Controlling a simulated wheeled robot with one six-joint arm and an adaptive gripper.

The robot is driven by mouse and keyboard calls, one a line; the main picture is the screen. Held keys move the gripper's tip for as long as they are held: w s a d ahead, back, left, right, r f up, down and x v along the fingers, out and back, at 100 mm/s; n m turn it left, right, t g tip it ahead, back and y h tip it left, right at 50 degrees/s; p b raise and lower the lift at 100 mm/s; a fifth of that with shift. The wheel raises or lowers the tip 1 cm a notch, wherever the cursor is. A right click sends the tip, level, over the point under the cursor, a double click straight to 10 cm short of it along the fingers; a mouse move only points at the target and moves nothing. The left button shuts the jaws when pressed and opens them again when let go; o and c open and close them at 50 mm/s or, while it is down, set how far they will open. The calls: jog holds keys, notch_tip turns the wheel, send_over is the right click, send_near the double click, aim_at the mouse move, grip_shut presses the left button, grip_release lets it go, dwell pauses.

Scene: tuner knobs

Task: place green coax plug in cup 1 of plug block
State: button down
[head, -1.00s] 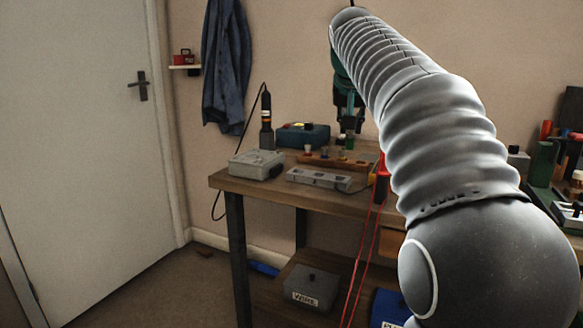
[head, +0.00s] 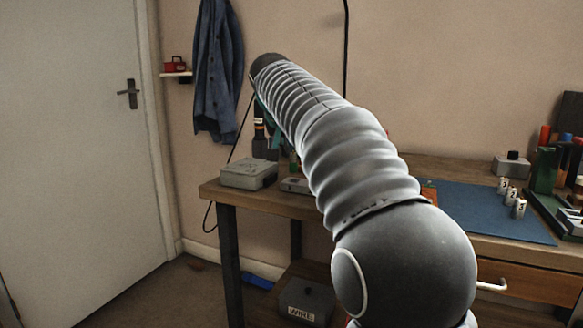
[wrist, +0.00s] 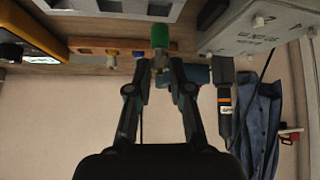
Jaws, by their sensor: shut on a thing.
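My gripper (wrist: 160,68) is shut on the green coax plug (wrist: 160,36) in the wrist view. The plug sticks out past the fingertips, over the bench. A grey block with dark openings (wrist: 62,4), seemingly the plug block, is cut off by the top edge of the wrist view, apart from the plug. Only the left end of the grey block (head: 294,185) shows there. I cannot tell which opening is cup 1.
A wooden strip (wrist: 92,45) with small coloured plugs lies close by the held plug. A grey box (wrist: 245,38) stands beside it, with a dark upright tool (wrist: 225,105) near it. A blue mat (head: 480,212) with several small cylinders lies on the bench's right.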

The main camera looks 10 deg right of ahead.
aim_at(293, 166)
jog(key=shift+f+b, duration=0.65)
jog(key=shift+f, duration=1.3)
jog(key=c, duration=1)
grip_release()
jog(key=shift+c, duration=0.2)
jog(key=shift+r, duration=0.1)
jog(key=p+v, duration=0.1)
jog(key=v, duration=1.1)
jog(key=shift+p, duration=0.4)
jog(key=s+d+f+n+g+y, duration=0.1)
jog(key=s+d+f+n, duration=0.1)
jog(key=s+f, duration=1.3)
jog(key=s+d+f+n+g+y, duration=0.1)
jog(key=s+d+f+n+y, duration=0.1)
jog(key=s+f, duration=1.4)
jog(key=shift+s+n+y, duration=0.3)
jog(key=shift+s+n, duration=0.1)
jog(key=shift+s, duration=0.15)
